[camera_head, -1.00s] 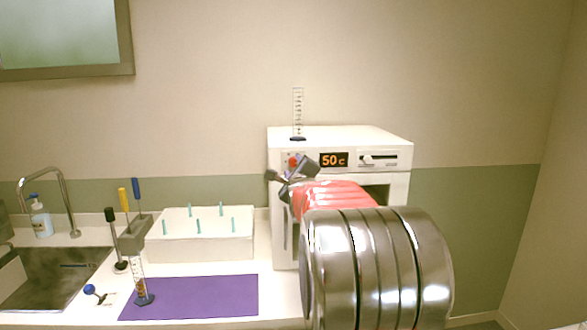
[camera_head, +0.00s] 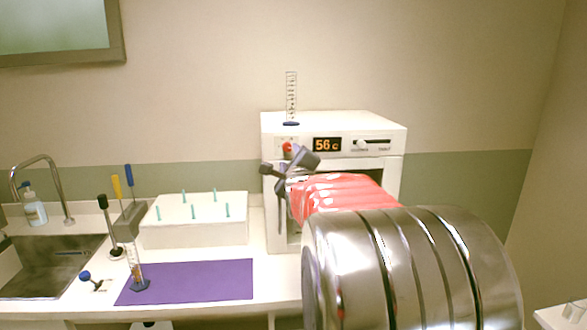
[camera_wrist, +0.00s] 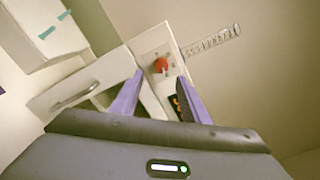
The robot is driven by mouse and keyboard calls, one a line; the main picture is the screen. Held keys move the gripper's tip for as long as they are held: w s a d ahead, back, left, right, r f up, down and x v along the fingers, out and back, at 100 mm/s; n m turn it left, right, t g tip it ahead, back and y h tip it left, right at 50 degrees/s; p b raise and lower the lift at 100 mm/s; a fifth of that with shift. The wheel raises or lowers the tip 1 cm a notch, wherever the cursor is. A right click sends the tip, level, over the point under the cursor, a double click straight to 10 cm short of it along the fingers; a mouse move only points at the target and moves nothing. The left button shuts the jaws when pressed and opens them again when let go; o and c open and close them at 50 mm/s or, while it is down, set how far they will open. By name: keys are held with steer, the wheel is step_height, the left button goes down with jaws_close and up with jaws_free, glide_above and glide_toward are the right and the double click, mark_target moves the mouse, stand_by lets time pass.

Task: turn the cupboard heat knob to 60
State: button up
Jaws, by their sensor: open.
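The white cupboard (camera_head: 330,124) stands at the right end of the counter. Its red heat knob (camera_head: 287,147) is on the left of the front panel, and the orange display (camera_head: 327,144) beside it reads 56 c. My gripper (camera_head: 284,164) is open in front of the panel, partly covering the area below the knob. In the wrist view the red knob (camera_wrist: 161,66) appears between and just beyond the two spread fingertips (camera_wrist: 161,76). I cannot tell whether either finger touches it. The display is partly hidden behind the right finger there.
A graduated cylinder (camera_head: 291,100) stands on the cupboard. A slider (camera_head: 371,142) is right of the display. A white rack with pegs (camera_head: 195,236), a purple mat (camera_head: 190,280), a bottle and tools are left on the counter, beside the sink (camera_head: 55,266).

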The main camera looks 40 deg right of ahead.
steer(key=v, duration=0.6)
steer(key=shift+s+a, duration=0.3)
stand_by(0.4)
steer(key=s+a+f+n+g+y, duration=0.25)
steer(key=s+a+f+n, duration=0.2)
steer(key=f+n, duration=0.4)
steer(key=s+a+f+n+g+y, duration=0.25)
steer(key=a+f+n+g, duration=0.2)
steer(key=f+n, duration=0.35)
steer(key=s+a+f+n+y, duration=0.1)
steer(key=s+a+n, duration=0.4)
steer(key=a, duration=0.4)
steer(key=s+a+f+n+g+y, duration=0.1)
steer(key=s+a+n+y, duration=0.1)
steer(key=s+a+n, duration=0.3)
steer(key=s+a+f+n+g+y, duration=0.1)
steer(key=s+a+n, duration=0.4)
steer(key=a, duration=0.8)
steer(key=shift+s+a+f+y, duration=0.35)
steer(key=shift+s+f+y, duration=0.15)
steer(key=shift+s, duration=0.15)
